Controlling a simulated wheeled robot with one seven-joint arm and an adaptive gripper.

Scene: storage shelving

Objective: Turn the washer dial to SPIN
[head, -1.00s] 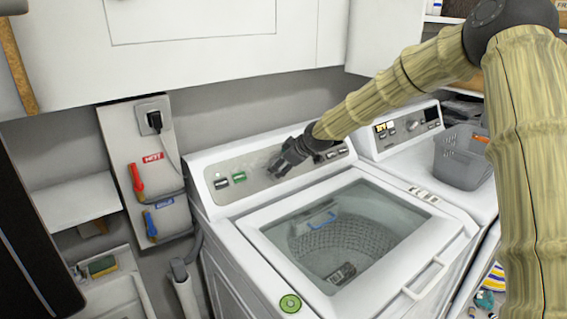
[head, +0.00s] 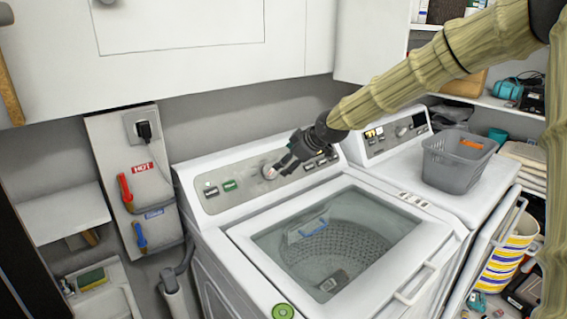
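The washer (head: 205,232) stands in the middle, with a glass lid over its drum. Its control panel (head: 213,203) runs along the back edge. The round silver dial (head: 269,171) is on this panel, right of a green label (head: 229,186). My gripper (head: 278,168) is at the panel, its fingertips pointing left at the dial's right side. Whether they touch the dial, and how far apart they are, is too small to tell. The dial's markings cannot be read, and my gripper covers part of the panel to its right.
A second machine (head: 378,147) stands to the right with a grey basket (head: 458,160) on top. White cabinets (head: 300,60) hang above the washer. Red and blue valve handles (head: 125,190) are on the left wall. Shelves (head: 505,105) are at the far right.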

